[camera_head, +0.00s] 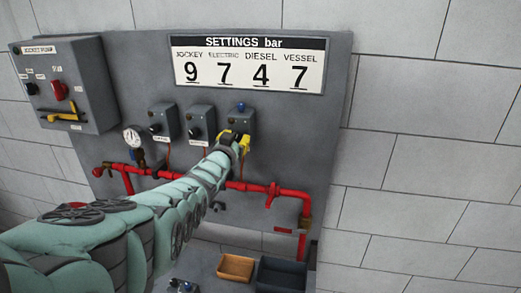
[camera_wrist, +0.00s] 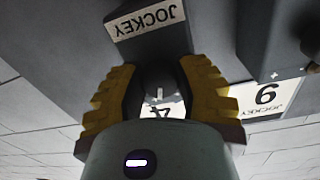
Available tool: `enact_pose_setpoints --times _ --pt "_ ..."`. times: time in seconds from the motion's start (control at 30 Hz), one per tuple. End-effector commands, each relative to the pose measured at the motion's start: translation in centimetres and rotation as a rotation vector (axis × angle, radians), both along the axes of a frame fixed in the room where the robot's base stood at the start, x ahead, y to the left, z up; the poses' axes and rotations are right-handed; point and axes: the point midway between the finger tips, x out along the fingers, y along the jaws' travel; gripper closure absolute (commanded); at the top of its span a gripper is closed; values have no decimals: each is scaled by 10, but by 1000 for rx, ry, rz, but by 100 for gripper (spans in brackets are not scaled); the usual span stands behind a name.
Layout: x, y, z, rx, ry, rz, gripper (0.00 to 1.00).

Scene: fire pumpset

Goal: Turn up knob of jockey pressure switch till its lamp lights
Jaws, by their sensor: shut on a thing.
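The jockey pressure switch is the rightmost of three small grey boxes on the panel (camera_head: 247,118). In the wrist view its upside-down JOCKEY label (camera_wrist: 146,18) shows on the box. A blue lamp (camera_head: 241,106) sits on top of it; I cannot tell whether it is lit. My gripper (camera_head: 236,142) is at the front of this box. In the wrist view its yellow fingers (camera_wrist: 158,92) are shut on the dark round knob (camera_wrist: 158,78), one on each side. The knob has a pale pointer mark. Its scale cannot be read.
The settings sign (camera_head: 248,64) above reads jockey 9, electric 7, diesel 4, vessel 7. A neighbouring switch box (camera_head: 201,122) stands close on the left. A gauge (camera_head: 133,138) and red pipes (camera_head: 275,190) lie lower. The jockey pump control box (camera_head: 85,75) is far left.

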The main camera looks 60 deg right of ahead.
Motion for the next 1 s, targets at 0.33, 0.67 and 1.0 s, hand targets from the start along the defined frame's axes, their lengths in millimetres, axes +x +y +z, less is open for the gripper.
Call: enact_pose_setpoints --times 0.33,0.67,1.0 --pt "1 1 -2 118 -294 1 100" --pt "2 1 -2 143 -343 2 100" --pt "1 1 -1 138 -343 1 36"
